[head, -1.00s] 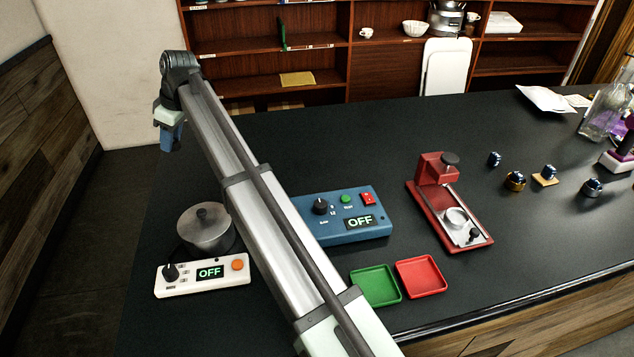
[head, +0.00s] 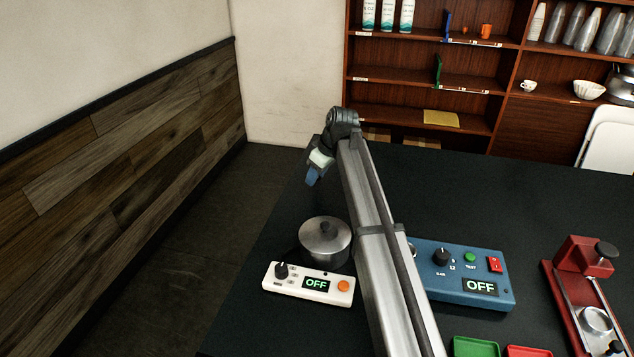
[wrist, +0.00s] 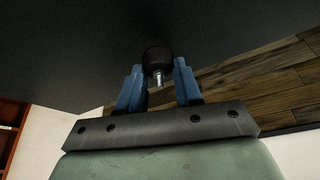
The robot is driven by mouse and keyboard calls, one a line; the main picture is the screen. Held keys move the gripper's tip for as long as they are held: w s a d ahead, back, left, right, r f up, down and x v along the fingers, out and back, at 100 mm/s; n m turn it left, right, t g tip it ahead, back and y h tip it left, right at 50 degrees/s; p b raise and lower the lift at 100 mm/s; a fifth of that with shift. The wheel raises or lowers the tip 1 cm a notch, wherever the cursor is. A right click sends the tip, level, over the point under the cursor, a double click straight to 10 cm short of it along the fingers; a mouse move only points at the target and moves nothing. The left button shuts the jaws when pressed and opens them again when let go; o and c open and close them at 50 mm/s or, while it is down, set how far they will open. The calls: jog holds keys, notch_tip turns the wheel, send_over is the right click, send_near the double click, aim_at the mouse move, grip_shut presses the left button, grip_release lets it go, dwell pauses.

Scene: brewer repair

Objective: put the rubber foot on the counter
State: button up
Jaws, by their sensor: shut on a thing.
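My gripper (head: 312,176) is at the far left of the black counter (head: 270,235) in the head view, behind the steel pot, blue fingers pointing down. In the wrist view, its blue fingers (wrist: 160,84) are shut on the rubber foot (wrist: 158,58), a short black cylinder with a shiny metal stud. The foot sticks out beyond the fingers, against the dark counter. The foot cannot be made out in the head view. I cannot tell how high it is above the counter, or whether it touches.
A lidded steel pot (head: 325,242) and a white control box (head: 308,285) stand near the counter's left edge. Right of my arm are a blue box (head: 462,270), a red fixture (head: 580,262), a green tray (head: 474,347) and a red tray (head: 526,351). The counter behind the blue box is clear.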

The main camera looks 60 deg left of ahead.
jog(key=shift+f, duration=1.35)
jog(key=shift+f, duration=0.1)
jog(key=o, duration=1)
jog(key=v, duration=1.2)
